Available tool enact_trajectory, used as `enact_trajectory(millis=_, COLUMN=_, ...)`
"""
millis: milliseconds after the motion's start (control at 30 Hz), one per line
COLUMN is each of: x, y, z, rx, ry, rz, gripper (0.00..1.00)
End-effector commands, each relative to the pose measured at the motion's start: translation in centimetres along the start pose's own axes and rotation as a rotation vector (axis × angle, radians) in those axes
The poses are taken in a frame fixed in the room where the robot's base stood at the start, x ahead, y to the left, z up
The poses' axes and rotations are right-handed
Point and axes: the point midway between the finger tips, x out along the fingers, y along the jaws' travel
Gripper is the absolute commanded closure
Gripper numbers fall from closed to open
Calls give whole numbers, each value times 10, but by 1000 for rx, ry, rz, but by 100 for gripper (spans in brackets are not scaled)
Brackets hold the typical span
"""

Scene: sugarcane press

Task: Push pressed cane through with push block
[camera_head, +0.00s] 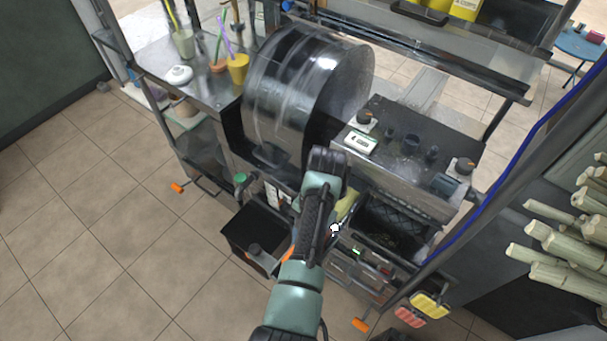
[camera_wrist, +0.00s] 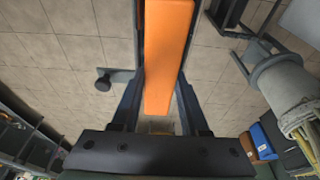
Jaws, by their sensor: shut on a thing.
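In the wrist view my gripper (camera_wrist: 164,80) is shut on a long orange push block (camera_wrist: 168,45), which points away from the palm with tiled floor behind it. In the head view my arm covers most of the gripper, and only a small orange patch (camera_head: 290,252) shows left of the arm. The press (camera_head: 405,165) is a metal box with a dark top and knobs, right of a large metal drum (camera_head: 300,85). A pale yellow-green piece (camera_head: 347,205) shows beside my arm below the press; I cannot tell if it is pressed cane.
A black bin (camera_head: 262,240) stands at the lower left of the cart. Cane stalks (camera_head: 560,240) are stacked at the right. Cups, one of them yellow (camera_head: 238,68), stand on the left counter (camera_head: 205,85). Tiled floor is clear at left.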

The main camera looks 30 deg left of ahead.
Motion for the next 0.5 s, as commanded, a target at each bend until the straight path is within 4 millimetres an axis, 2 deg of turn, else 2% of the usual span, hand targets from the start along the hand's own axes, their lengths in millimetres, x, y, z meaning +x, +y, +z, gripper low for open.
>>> enact_trajectory(millis=167, x=-2, y=0, z=-16, rx=-1, ry=1, rz=-2, gripper=100)
enact_trajectory(millis=500, x=7, y=0, z=-45, rx=-1, ry=1, rz=-1, gripper=100)
